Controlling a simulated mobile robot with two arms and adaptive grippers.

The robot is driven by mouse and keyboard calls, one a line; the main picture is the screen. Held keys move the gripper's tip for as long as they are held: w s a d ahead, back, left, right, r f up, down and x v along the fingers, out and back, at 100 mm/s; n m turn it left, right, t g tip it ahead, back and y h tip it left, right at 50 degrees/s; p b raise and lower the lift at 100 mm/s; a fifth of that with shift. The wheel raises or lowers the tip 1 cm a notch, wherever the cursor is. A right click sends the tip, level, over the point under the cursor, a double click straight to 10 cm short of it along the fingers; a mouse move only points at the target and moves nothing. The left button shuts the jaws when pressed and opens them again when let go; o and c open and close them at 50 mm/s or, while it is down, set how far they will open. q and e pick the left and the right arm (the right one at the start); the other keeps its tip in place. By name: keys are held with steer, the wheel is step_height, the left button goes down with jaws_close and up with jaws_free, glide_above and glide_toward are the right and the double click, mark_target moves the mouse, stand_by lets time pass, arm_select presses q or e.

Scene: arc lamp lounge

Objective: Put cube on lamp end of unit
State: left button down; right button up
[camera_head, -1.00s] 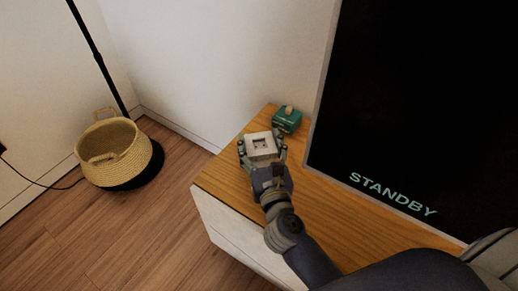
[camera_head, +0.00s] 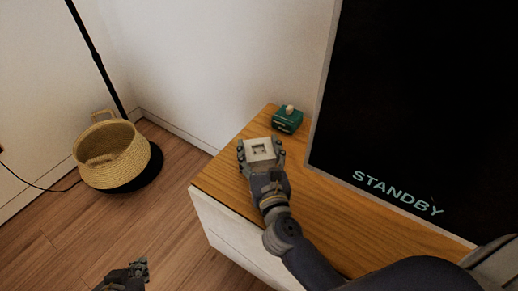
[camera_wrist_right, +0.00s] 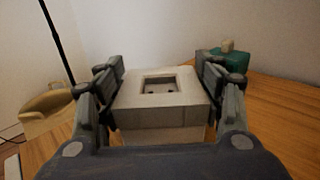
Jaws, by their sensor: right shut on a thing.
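The cube (camera_head: 260,149) is pale grey-white with a square recess in its top. My right gripper (camera_head: 261,153) is shut on it, with fingers on both sides, over the lamp end of the wooden-topped unit (camera_head: 222,179). The cube fills the middle of the right wrist view (camera_wrist_right: 160,95); I cannot tell whether its underside touches the wood. My left gripper (camera_head: 138,270) shows at the bottom edge of the head view, over the floor; its fingers are too small to judge. The black lamp pole (camera_head: 95,55) stands beyond the left end of the unit.
A green box with a pale knob (camera_head: 287,120) sits on the unit just behind the cube. A large black screen reading STANDBY (camera_head: 420,120) stands to the right. A woven basket (camera_head: 110,160) stands on the floor by the lamp. Bare wood lies left of the cube.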

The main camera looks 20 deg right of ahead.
mark_target(262, 161)
steer(key=o, duration=1.3)
steer(key=shift+f, duration=0.1)
arm_select(q)
steer(key=shift+w+d+r, duration=0.1)
steer(key=shift+w+r, duration=0.05)
steer(key=shift+w, duration=0.1)
arm_select(e)
steer(key=s, duration=0.4)
steer(key=shift+s+a, duration=0.1)
steer(key=shift+a, duration=0.15)
steer(key=s, duration=0.4)
steer(key=s+a+b, duration=0.1)
steer(key=s, duration=0.1)
steer(key=shift+s, duration=0.4)
arm_select(q)
steer(key=w+d+r+t+h, duration=0.1)
steer(key=w+r+t, duration=0.2)
steer(key=w+r, duration=0.1)
steer(key=shift+w+d+t, duration=0.3)
steer(key=shift+w+d, duration=0.1)
steer(key=shift+w, duration=0.05)
arm_select(e)
steer(key=shift+s, duration=0.5)
